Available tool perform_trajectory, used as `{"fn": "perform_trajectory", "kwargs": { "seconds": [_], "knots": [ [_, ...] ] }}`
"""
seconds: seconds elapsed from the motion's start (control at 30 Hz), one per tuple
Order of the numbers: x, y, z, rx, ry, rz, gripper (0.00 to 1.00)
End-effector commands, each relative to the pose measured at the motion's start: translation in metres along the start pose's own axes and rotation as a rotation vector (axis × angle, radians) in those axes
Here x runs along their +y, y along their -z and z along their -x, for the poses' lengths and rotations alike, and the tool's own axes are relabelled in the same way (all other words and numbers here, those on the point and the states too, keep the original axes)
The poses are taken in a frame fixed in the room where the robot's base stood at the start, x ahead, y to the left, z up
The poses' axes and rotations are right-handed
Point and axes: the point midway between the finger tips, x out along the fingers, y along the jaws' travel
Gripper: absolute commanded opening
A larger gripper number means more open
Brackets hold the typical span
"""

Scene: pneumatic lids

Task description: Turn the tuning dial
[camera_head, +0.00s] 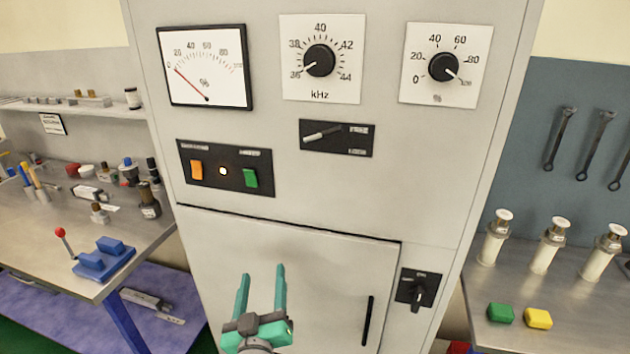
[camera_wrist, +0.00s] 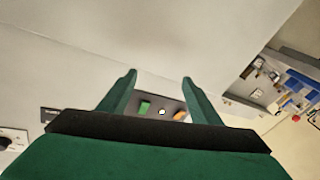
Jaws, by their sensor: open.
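The tuning dial (camera_head: 319,61) is a black round knob on a white square plate marked kHz, with a scale from 36 to 44. Its white pointer is toward the lower left, near 36. It sits at the top middle of the grey cabinet (camera_head: 270,185). My gripper (camera_head: 262,272) is open and empty, in front of the cabinet door and well below the dial. In the wrist view my gripper (camera_wrist: 158,80) shows two green fingers apart, with nothing between them but cabinet front. A plate with a dial is partly cut off at the left edge there.
Beside the dial are a needle meter (camera_head: 205,67) and a percent knob (camera_head: 443,67). Below are a lever switch (camera_head: 336,137), an orange and green button panel (camera_head: 225,168) and a rotary switch (camera_head: 418,290). Cluttered benches stand on both sides.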

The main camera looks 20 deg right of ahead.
Motion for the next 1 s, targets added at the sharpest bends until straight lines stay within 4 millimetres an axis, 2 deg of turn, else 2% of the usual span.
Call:
{"fn": "perform_trajectory", "kwargs": {
  "seconds": [0.03,0.2,0.5,0.77,1.0],
  "knots": [
    [0.007,0.022,-0.011,0.012,-0.024,-0.010,0.58],
    [0.034,0.079,-0.039,0.015,-0.099,-0.044,0.58],
    [0.090,0.184,-0.063,0.006,-0.217,-0.150,0.58],
    [0.142,0.270,-0.058,-0.014,-0.291,-0.287,0.58],
    [0.191,0.339,-0.034,-0.041,-0.324,-0.439,0.58]
  ]
}}
